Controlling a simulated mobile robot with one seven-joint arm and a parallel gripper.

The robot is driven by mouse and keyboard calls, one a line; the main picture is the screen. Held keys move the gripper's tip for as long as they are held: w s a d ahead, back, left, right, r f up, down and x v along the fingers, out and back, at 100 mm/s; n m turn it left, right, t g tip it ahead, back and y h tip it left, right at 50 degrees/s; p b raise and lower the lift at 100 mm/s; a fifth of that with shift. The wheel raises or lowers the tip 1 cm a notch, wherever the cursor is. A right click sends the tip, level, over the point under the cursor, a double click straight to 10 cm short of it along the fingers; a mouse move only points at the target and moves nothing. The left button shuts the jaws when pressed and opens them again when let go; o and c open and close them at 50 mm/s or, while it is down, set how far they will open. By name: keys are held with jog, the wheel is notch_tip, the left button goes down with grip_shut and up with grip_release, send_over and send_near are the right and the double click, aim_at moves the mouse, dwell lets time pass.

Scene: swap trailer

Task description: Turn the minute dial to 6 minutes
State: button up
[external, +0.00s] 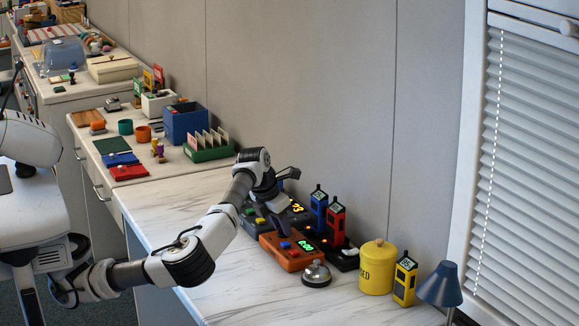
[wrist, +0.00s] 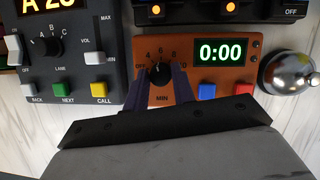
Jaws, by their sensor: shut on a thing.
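The orange timer box (external: 291,262) stands on the marble-topped counter; it also shows in the wrist view (wrist: 205,76). Its green display (wrist: 220,52) reads 0:00. The black minute dial (wrist: 159,73), labelled MIN, sits on the left of its face. The dial's mark appears to point up, near the 6; its exact angle is hard to tell. My gripper (wrist: 159,82) is shut on the dial, one finger on each side of it. In the external view my gripper hides the dial. A blue button (wrist: 206,91) and a red button (wrist: 243,89) are right of the dial.
A dark grey console (wrist: 75,60) with knob and buttons stands close left of the timer. A silver bell (external: 316,274) is close right. Radios (external: 334,220) stand in a black charger behind. A yellow canister (external: 377,270) is farther right. The counter's front left is clear.

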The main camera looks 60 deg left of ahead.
jog(key=shift+m+h+b, duration=0.4)
jog(key=shift+m+b, duration=0.05)
jog(key=shift+m, duration=0.75)
jog(key=o, duration=1)
jog(key=p+v, duration=0.2)
jog(key=v, duration=1.2)
jog(key=shift+w+a, duration=0.1)
jog(key=shift+a, duration=0.05)
